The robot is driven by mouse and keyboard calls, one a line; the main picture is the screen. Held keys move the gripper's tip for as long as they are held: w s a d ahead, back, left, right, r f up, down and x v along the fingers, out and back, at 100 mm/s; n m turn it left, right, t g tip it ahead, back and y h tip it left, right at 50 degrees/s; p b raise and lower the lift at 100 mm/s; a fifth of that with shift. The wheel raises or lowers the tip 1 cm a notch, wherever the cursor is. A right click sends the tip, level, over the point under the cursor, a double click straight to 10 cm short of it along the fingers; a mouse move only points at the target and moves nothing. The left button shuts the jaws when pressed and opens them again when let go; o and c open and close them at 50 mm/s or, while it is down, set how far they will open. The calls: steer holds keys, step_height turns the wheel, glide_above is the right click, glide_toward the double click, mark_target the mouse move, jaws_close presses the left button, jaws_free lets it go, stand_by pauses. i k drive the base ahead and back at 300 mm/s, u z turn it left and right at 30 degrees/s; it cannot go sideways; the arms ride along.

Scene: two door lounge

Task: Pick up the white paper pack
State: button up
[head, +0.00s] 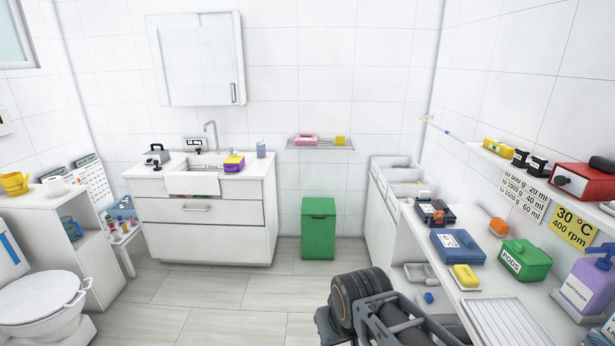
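I cannot pick out a white paper pack for certain. A small white item (56,186) stands on the white cabinet at the left, beside a yellow jug; it is too small to tell whether it is the pack. Parts of my own arm show at the bottom centre right, in front of the right-hand counter. My gripper's fingertips do not show.
A white counter (455,272) at the right holds a blue case (457,246), a green box (525,261) and a purple bottle (588,283). A green bin (318,228) stands by the back wall, right of the sink cabinet (207,232). The middle floor is clear.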

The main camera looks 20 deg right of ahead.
mark_target(423, 195)
steer(key=u, duration=0.15)
steer(key=i, duration=1.95)
steer(key=z, duration=0.8)
steer(key=i, duration=0.95)
steer(key=z, duration=1.55)
steer(key=i, duration=0.5)
steer(key=z, duration=0.4)
